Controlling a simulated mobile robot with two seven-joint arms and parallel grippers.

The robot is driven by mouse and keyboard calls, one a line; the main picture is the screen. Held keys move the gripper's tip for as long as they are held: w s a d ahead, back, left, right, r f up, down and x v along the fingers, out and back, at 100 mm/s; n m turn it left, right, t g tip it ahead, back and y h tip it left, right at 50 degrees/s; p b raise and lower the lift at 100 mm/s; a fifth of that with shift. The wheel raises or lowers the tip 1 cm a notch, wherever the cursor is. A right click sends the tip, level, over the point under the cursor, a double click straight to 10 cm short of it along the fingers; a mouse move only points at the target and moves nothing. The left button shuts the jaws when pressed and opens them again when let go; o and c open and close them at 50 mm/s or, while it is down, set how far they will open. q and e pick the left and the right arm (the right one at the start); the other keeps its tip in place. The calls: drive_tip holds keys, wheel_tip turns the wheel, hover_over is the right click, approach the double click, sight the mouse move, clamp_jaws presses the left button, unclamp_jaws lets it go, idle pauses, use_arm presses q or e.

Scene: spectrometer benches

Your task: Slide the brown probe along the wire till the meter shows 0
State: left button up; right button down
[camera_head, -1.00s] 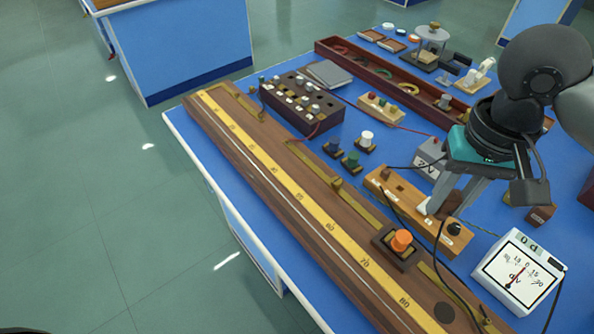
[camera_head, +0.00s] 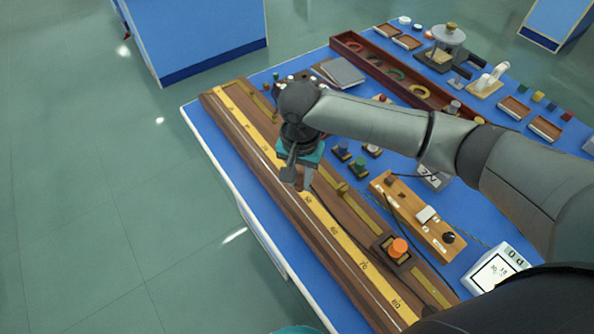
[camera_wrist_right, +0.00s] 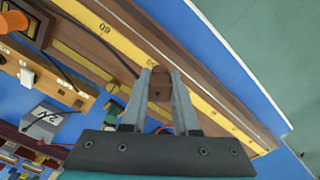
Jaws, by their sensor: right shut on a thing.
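The brown probe (camera_wrist_right: 160,83) is a small brown block between the fingertips of my right gripper (camera_wrist_right: 161,78) in the wrist view. My right gripper is shut on it, over the yellow scale and the wire. In the head view my right gripper (camera_head: 302,182) is at the middle of the long wooden wire board (camera_head: 352,213), and the probe is hard to make out. The white meter (camera_head: 496,269) stands at the lower right, partly hidden by my arm, and its needle cannot be read. My left gripper's fingers are not in view.
An orange-knobbed block (camera_head: 398,248) sits on the board's near part. A wooden switch box (camera_head: 412,217) with a dark cable stands beside it. A long red tray (camera_head: 347,45) lies at the back. The floor left of the bench is clear.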

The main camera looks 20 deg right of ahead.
sight(301, 208)
drive_tip(key=shift+s+f+m+p, duration=0.15)
drive_tip(key=shift+f+m+p, duration=0.3)
drive_tip(key=shift+f, duration=0.7)
wheel_tip(301, 208, down, 5)
drive_tip(key=b, duration=0.7)
drive_tip(key=shift+f, duration=0.1)
use_arm(q)
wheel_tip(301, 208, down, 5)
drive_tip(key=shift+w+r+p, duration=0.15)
drive_tip(key=shift+p, duration=0.15)
use_arm(e)
drive_tip(key=shift+f, duration=0.25)
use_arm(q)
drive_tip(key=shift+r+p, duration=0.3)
use_arm(e)
drive_tip(key=shift+f, duration=0.1)
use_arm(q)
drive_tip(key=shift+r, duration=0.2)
use_arm(e)
drive_tip(key=shift+s+f, duration=0.15)
drive_tip(key=shift+s+f, duration=0.1)
drive_tip(key=shift+f, duration=0.05)
idle(1.9)
